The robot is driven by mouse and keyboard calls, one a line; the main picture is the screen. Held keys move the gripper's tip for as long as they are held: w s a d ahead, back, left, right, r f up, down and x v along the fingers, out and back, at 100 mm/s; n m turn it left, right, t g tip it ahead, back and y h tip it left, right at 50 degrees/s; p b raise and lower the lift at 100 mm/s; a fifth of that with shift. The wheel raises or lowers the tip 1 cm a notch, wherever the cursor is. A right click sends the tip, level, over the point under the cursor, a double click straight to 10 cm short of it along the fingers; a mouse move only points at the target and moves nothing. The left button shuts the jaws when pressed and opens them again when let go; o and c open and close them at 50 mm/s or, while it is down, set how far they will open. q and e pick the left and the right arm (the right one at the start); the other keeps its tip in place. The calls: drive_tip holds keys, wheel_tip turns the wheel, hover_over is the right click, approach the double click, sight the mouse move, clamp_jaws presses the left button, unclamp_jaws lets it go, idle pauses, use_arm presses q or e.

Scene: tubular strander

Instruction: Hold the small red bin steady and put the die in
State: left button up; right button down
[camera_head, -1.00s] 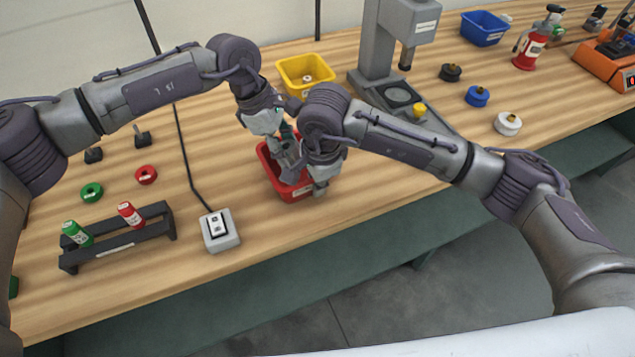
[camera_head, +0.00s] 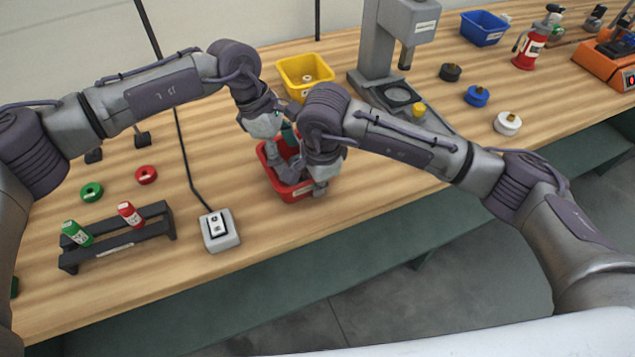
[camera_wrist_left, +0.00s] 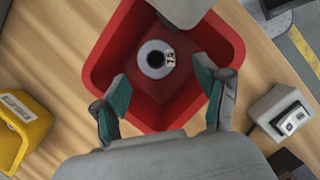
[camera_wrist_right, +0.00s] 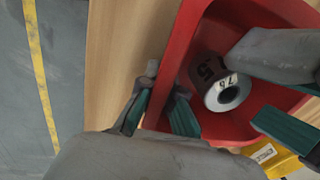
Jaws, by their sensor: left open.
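The small red bin (camera_head: 290,190) stands on the bench; its inside shows in the left wrist view (camera_wrist_left: 105,65) and right wrist view (camera_wrist_right: 180,50). The die, a grey ring-shaped piece with a pale label, lies in the bin in the left wrist view (camera_wrist_left: 156,47) and right wrist view (camera_wrist_right: 209,70). My left gripper (camera_head: 284,150) is over the bin, its teal-padded fingers (camera_wrist_left: 167,96) spread apart and empty. My right gripper (camera_head: 319,188) has its fingers (camera_wrist_right: 160,110) on both sides of the bin's wall, closed on it. In the head view the arms hide the die.
A yellow bin (camera_head: 305,75) stands behind the red one. A grey switch box (camera_head: 219,231) and a black rack (camera_head: 115,240) with green and red bottles are to the left. A grey press stand (camera_head: 385,60) is behind on the right. Bare bench lies in front.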

use_arm(q)
drive_tip(key=v, duration=1.2)
drive_tip(key=shift+w, duration=0.1)
use_arm(e)
drive_tip(key=c, duration=1.2)
unclamp_jaws()
drive_tip(key=shift+c, duration=0.2)
drive_tip(key=shift+r, duration=0.15)
wheel_tip(320, 180, up, 12)
drive_tip(key=s, duration=0.1)
drive_tip(key=shift+d, duration=0.2)
